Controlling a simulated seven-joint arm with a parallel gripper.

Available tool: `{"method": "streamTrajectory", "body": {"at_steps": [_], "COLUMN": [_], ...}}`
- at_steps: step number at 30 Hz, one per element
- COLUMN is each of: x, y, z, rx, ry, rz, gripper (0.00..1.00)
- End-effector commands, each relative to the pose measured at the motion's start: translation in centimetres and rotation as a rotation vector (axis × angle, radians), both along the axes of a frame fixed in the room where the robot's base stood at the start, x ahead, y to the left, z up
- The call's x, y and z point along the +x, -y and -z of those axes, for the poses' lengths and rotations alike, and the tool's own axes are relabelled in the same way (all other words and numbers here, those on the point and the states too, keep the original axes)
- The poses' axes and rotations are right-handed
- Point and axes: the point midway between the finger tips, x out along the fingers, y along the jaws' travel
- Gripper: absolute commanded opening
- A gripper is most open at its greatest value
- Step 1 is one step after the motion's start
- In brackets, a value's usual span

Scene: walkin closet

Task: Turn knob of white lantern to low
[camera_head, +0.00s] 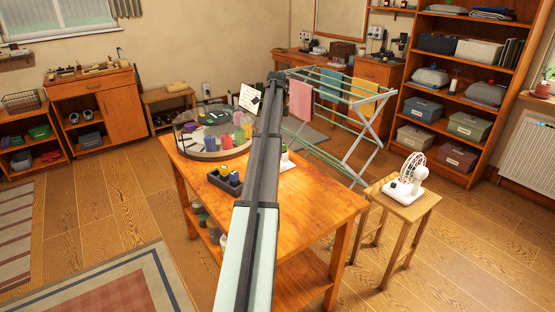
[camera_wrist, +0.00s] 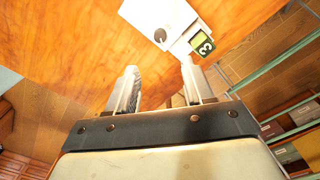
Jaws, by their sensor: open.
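A white boxy thing (camera_wrist: 182,14), which looks like the white lantern, stands on the wooden table in the wrist view, at the top. A dark round knob (camera_wrist: 160,35) is on its face; its setting is too small to read. In the head view my arm hides most of this spot; only a small white and green part (camera_head: 286,161) shows.
The wooden table (camera_head: 318,205) also holds a round tray (camera_head: 210,155) of colored items and a dark divided box (camera_head: 226,184). A drying rack (camera_head: 345,155) stands close behind. A white fan (camera_head: 407,180) sits on a stool to the right. The table's front right is clear.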

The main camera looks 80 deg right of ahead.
Motion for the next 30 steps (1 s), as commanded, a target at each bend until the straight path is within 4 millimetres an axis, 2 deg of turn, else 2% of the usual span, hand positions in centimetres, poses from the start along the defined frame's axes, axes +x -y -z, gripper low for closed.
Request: {"method": "streamTrajectory", "body": {"at_steps": [5, 8, 21, 30], "x": [-0.5, -0.5, -0.4, -0.4], "y": [0.0, -0.1, -0.2, -0.2], "z": [1.0, 2.3, 9.9, 13.2], "rx": [0.002, 0.003, 0.002, 0.002], "ry": [0.000, 0.000, 0.000, 0.000], "rz": [0.005, 0.005, 0.004, 0.004], "gripper": [0.52, 0.52, 0.52, 0.52]}}
